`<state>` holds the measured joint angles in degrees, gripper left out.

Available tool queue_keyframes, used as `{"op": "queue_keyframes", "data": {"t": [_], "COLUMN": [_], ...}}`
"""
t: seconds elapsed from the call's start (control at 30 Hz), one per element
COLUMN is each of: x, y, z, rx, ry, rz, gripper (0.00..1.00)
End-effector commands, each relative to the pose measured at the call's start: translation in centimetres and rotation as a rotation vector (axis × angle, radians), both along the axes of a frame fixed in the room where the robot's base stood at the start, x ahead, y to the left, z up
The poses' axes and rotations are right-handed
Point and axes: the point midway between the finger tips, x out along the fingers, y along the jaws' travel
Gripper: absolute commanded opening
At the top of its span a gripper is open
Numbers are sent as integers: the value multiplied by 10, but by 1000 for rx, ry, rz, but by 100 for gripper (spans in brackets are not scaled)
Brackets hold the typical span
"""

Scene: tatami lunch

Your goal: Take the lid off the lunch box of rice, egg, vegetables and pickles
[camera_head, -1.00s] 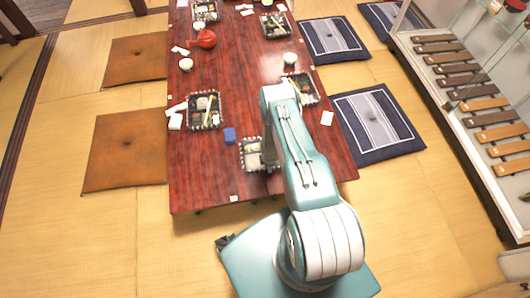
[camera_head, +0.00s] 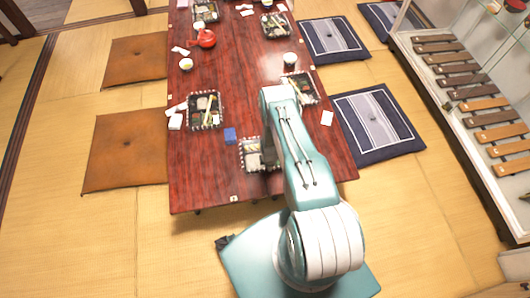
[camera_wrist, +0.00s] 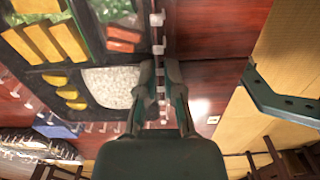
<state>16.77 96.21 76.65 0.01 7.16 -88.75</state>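The lunch box (camera_head: 250,144) sits at the near end of the red-brown table, its right part hidden behind my arm. The wrist view shows its rice (camera_wrist: 112,87), yellow egg slices (camera_wrist: 72,95), green vegetables (camera_wrist: 112,10) and orange-red pieces (camera_wrist: 125,34) in dark compartments. White marks line its rim. I cannot make out a clear lid apart from the box. My gripper (camera_wrist: 160,72) has its fingertips a small gap apart, one on either side of the right rim line. I cannot tell whether they touch it. The head view does not show the fingers.
A small blue block (camera_head: 230,135) lies left of the box. Another lunch box (camera_head: 206,111) is farther left, and one (camera_head: 302,87) is beyond my arm. A red teapot (camera_head: 206,38) stands far back. The table's near left corner is mostly bare. Cushions (camera_head: 126,150) lie beside the table.

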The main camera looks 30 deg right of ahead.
Motion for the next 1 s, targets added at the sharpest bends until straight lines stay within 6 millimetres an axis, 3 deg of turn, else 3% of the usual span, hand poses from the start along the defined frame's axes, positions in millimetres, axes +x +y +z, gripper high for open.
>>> {"op": "queue_keyframes", "data": {"t": [0.63, 1.0], "x": [0, 1], "y": [0, 0], "z": [1, 20], "rx": [-1, 0], "ry": [-2, -1], "rz": [0, 0], "gripper": [0, 0]}}
